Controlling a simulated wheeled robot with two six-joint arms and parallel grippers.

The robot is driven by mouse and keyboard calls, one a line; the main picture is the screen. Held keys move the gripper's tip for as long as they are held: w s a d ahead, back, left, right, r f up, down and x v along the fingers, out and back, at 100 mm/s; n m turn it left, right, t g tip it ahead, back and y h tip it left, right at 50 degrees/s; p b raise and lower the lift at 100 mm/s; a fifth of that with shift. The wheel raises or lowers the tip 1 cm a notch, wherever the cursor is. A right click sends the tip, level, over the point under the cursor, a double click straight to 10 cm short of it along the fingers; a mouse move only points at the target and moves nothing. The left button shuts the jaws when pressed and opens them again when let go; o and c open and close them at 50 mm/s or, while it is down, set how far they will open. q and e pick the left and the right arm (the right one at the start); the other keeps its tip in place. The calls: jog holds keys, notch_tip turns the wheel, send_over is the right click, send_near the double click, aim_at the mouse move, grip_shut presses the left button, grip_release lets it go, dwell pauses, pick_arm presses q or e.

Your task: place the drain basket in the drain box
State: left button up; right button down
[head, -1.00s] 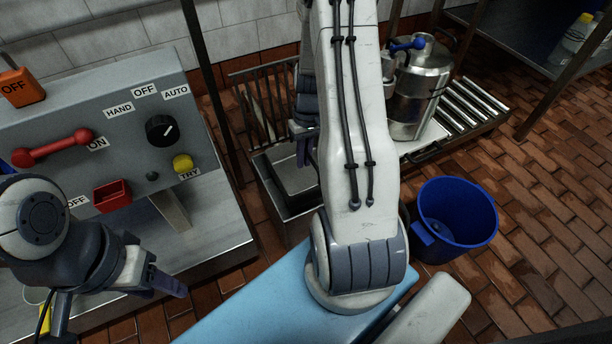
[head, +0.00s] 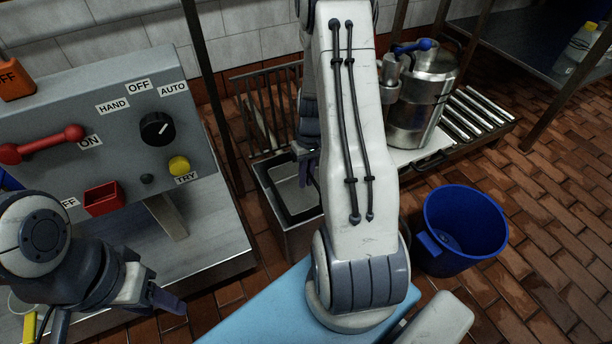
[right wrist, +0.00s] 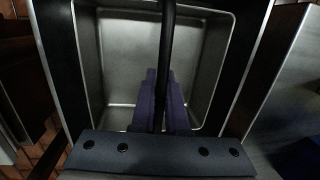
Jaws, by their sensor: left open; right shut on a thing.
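The drain basket is a grey metal tub with rounded corners, seen from above in the right wrist view (right wrist: 118,55) and partly in the head view (head: 293,190). A dark bar, apparently its handle, crosses over it. My right gripper (right wrist: 160,98) is shut on this bar; in the head view my arm mostly hides it. The drain box (head: 302,238) is a metal box on the floor side of the rack, with the basket inside its outline and a dark band around it. I cannot tell whether the basket rests or hangs. My left gripper (head: 165,298) is open and empty, far left.
A control panel (head: 110,130) with a red lever and knob stands left. A steel pot (head: 420,95) stands on the rack behind right. A blue bucket (head: 462,230) stands on the brick floor, which is open to the right.

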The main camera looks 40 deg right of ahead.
jog(key=c, duration=0.9)
grip_release()
jog(key=shift+r, duration=0.45)
jog(key=shift+w+d+r+p, duration=0.15)
jog(key=shift+d+r+p, duration=0.15)
jog(key=shift+r+p, duration=1.45)
jog(key=shift+w+d+r+p, duration=0.1)
jog(key=shift+d+r+p, duration=0.15)
jog(key=shift+r+p, duration=1.55)
jog(key=shift+w+d+r+p, duration=0.25)
jog(key=shift+r+p, duration=0.75)
jog(key=shift+r, duration=1.5)
